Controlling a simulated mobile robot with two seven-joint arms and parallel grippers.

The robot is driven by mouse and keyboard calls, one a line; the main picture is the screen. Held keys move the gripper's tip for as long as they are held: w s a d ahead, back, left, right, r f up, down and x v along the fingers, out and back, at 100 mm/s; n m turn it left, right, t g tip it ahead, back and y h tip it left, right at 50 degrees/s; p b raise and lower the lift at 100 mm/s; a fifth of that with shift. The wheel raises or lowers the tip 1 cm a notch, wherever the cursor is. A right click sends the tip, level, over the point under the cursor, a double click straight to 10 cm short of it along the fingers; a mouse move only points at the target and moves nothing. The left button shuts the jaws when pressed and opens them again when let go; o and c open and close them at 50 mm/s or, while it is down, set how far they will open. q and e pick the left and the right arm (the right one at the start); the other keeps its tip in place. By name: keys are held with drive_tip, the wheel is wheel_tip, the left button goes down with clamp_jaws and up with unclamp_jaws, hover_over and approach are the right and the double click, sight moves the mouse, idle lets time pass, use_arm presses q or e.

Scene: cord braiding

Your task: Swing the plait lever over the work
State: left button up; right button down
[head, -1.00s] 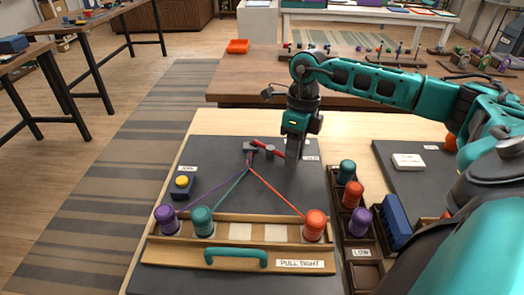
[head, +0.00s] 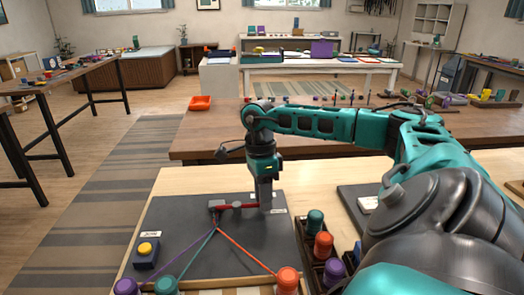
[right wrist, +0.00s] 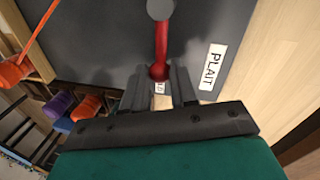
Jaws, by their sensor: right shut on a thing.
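The red plait lever (head: 238,206) lies over the dark board (head: 185,225), its outer end at my right gripper (head: 265,205). In the right wrist view the lever (right wrist: 161,42) runs from a round grey post (right wrist: 160,9) to a red knob between the fingers of my right gripper (right wrist: 160,88), which is shut on it. A white PLAIT label (right wrist: 214,66) lies beside the lever. My left gripper is out of view.
A yellow button on a dark box (head: 146,251) sits at the board's left. A rack with teal (head: 315,222), red (head: 323,245) and purple (head: 334,271) bobbins stands to the right.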

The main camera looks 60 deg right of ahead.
drive_tip(key=shift+w, duration=0.1)
idle(0.3)
drive_tip(key=c, duration=0.9)
unclamp_jaws()
drive_tip(key=r, duration=0.4)
drive_tip(key=w+d+r+p, duration=0.1)
drive_tip(key=r, duration=0.3)
drive_tip(key=w+r+p, duration=0.1)
drive_tip(key=r, duration=0.3)
drive_tip(key=shift+d+r, duration=0.25)
drive_tip(key=shift+r, duration=0.1)
drive_tip(key=shift+s, duration=0.1)
